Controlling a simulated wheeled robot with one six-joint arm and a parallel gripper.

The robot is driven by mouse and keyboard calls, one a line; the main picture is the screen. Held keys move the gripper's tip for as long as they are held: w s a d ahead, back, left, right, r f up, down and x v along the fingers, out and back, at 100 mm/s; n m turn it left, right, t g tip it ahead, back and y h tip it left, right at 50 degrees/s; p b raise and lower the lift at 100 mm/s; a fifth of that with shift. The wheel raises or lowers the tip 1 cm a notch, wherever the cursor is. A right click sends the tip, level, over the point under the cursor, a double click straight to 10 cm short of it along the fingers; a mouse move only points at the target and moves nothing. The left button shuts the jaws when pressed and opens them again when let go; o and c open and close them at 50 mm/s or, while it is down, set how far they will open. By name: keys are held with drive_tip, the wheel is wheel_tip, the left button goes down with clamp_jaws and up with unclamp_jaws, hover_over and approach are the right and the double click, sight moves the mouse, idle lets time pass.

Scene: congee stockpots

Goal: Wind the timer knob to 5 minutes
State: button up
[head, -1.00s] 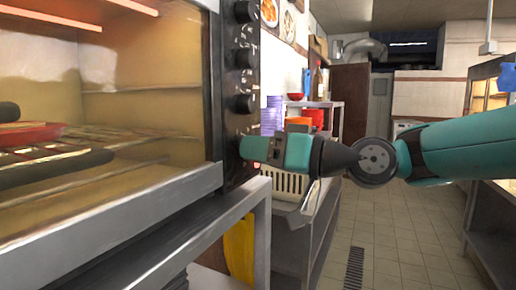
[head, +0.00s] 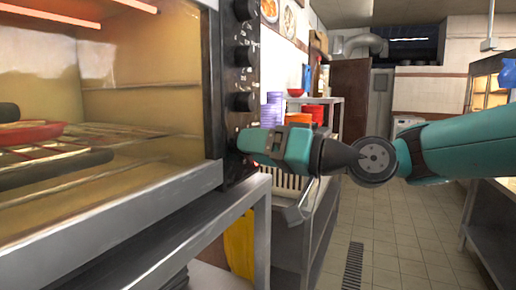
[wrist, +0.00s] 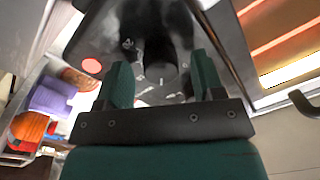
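The oven's black control panel (head: 231,78) carries a column of dark round knobs. My gripper (head: 242,143) is at the lowest part of the panel, below the three knobs visible in the head view, and hides what is behind it there. In the wrist view a dark knob (wrist: 160,66) lies between the two green fingers of my gripper (wrist: 162,72), with a gap showing on each side. The fingers are apart. White marks surround the knob, but the minute values and pointer are too blurred to read.
The oven's glass front and steel ledge (head: 120,205) are on the left. A round red light (wrist: 92,66) shows on the panel beside the knob. A rack with purple and orange bowls (head: 300,118) stands behind my gripper. The tiled aisle (head: 395,235) is clear.

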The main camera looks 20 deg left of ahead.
idle(0.4)
drive_tip(key=d+b, duration=0.4)
drive_tip(key=d, duration=1.3)
drive_tip(key=shift+s+d+f, duration=0.2)
drive_tip(key=shift+s+f, duration=0.1)
drive_tip(key=shift+s, duration=0.05)
drive_tip(key=s+d+f+m+h+p, duration=0.2)
drive_tip(key=s+d+f+h+p, duration=0.2)
drive_tip(key=s+d+h, duration=0.3)
drive_tip(key=s+d+f+m+h+p, duration=0.2)
drive_tip(key=s+d+f+h+p, duration=0.2)
drive_tip(key=s+d+f+h, duration=0.3)
drive_tip(key=s, duration=0.5)
drive_tip(key=shift+s+d+f+g+p, duration=0.2)
drive_tip(key=shift+s+d+g+p, duration=0.1)
drive_tip(key=shift+d, duration=0.1)
